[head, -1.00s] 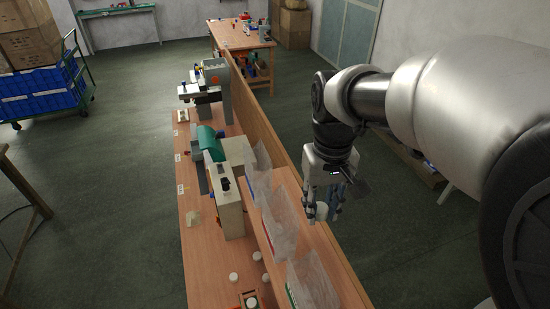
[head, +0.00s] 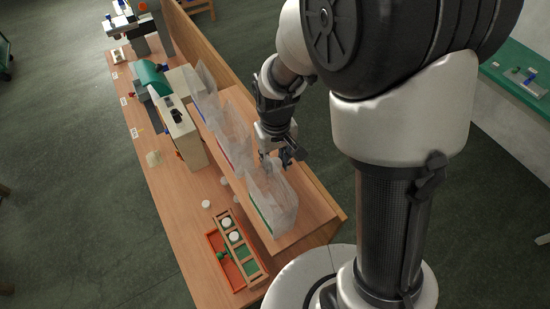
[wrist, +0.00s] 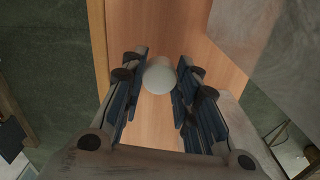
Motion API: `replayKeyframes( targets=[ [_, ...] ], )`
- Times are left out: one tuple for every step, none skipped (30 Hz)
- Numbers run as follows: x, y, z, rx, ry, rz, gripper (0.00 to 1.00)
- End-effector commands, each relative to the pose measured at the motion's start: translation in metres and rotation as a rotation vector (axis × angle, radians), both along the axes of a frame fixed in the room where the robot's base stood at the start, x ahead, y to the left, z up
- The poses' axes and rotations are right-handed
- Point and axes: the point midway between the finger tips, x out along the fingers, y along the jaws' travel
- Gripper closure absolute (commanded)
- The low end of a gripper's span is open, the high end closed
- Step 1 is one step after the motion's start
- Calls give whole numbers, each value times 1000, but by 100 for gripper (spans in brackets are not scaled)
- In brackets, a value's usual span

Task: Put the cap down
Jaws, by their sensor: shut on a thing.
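A white round cap (wrist: 160,75) is held between the blue-padded fingers of my gripper (wrist: 161,82) in the wrist view. The wooden shelf (wrist: 152,27) lies beneath it; I cannot tell the height of the cap above the wood. In the head view my gripper (head: 284,159) is over the raised shelf (head: 305,222), just behind the clear bags. The held cap cannot be made out there.
Clear upright bags (head: 268,200) stand along the shelf in front of my gripper. A wooden rack (head: 259,279) holds white caps (head: 235,237) beside a red tray (head: 214,243). Another white cap (head: 206,204) lies on the bench. A beige machine (head: 185,135) stands farther left.

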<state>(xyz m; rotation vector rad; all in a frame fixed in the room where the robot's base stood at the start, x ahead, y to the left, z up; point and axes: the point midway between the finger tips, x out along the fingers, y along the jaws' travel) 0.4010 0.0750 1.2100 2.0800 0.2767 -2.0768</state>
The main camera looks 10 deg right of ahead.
Motion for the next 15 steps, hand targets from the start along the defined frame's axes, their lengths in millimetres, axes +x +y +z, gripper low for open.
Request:
replayKeyframes(
  targets=[
    [-1,0,-8,-1,3,0,81],
    [0,0,-10,-1,2,0,81],
    [0,0,-13,0,1,0,81],
    [0,0,-14,0,0,0,81],
    [0,0,-14,0,0,0,81],
    [0,0,-14,0,-1,0,81],
    [0,0,-14,0,-1,0,81],
    [0,0,-14,0,-1,0,81],
    [0,0,-14,0,-1,0,81],
    [0,0,-13,0,-1,0,81],
    [0,0,-14,0,-1,0,81],
    [0,0,-14,0,-1,0,81],
    [0,0,-15,0,-1,0,81],
    [0,0,-16,0,-1,0,81],
    [0,0,-18,0,0,0,81]
  ],
)
